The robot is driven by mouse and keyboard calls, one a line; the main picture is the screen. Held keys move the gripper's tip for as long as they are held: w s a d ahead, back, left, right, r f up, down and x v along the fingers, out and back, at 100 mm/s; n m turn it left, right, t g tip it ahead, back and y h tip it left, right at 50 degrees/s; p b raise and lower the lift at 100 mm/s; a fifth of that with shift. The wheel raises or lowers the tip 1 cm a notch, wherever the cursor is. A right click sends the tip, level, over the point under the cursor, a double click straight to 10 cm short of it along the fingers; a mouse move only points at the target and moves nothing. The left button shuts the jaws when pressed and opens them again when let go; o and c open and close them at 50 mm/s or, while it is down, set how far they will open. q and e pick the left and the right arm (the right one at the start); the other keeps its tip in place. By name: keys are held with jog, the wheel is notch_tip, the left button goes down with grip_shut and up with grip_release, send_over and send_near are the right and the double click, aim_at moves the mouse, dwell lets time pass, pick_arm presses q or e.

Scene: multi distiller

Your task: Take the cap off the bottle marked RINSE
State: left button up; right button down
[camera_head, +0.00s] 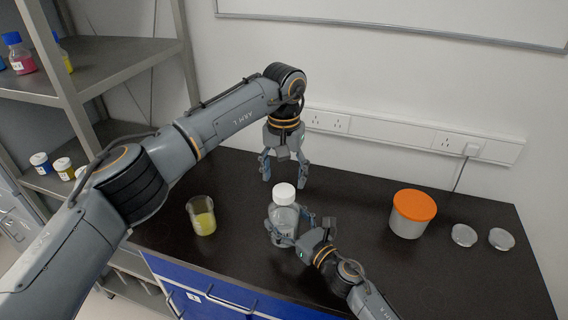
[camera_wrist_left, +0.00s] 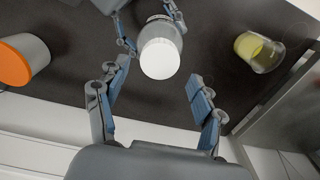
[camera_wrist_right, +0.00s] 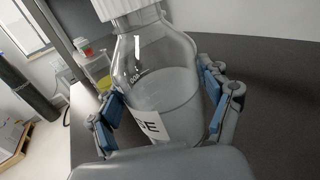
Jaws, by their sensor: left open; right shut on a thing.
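The clear bottle (camera_head: 284,214) stands on the black bench with its white cap (camera_head: 284,193) on top. My right gripper (camera_head: 287,238) is shut on the bottle's body from the front right. My left gripper (camera_head: 284,176) is open and empty, pointing down behind the bottle. In the left wrist view the white cap (camera_wrist_left: 159,58) lies just beyond the open fingers, apart from them.
A beaker of yellow liquid (camera_head: 202,216) stands left of the bottle. A white tub with an orange lid (camera_head: 413,212) and two clear dishes (camera_head: 464,236) are on the right. Shelves with bottles (camera_head: 105,62) stand at the left. The bench between bottle and tub is mostly clear.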

aim_at(284, 190)
pick_arm(q)
jog(key=shift+f, duration=2.25)
